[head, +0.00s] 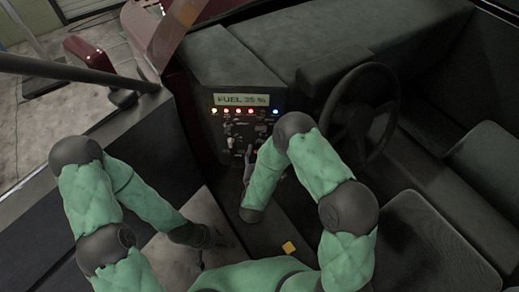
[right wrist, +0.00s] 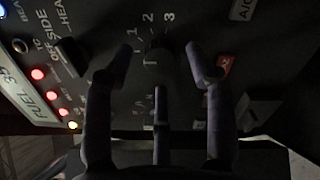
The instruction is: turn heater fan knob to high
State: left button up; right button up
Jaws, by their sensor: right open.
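The dark fan knob (right wrist: 155,57) is on the black control panel (right wrist: 70,25) in the right wrist view, beside the printed marks 1, 2 and 3. It is dim, and which mark it points to cannot be made out. My right gripper (right wrist: 157,50) is open, with one finger on each side of the knob area; contact cannot be told. In the head view my right gripper (head: 249,160) is at the lower part of the panel and partly hidden by my forearm. My left gripper (head: 215,240) is low beside the console, away from the panel; its fingers are unclear.
The panel carries a FUEL display (head: 242,99), a row of lit lamps, switches and a red A/C-side button (right wrist: 224,66). A steering wheel (head: 360,112) stands to the right of my right arm. A yellow block (head: 289,248) lies below on the console.

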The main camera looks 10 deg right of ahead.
jog(key=shift+w+d, duration=0.2)
jog(key=shift+w, duration=0.45)
grip_shut()
grip_release()
jog(key=v, duration=1.2)
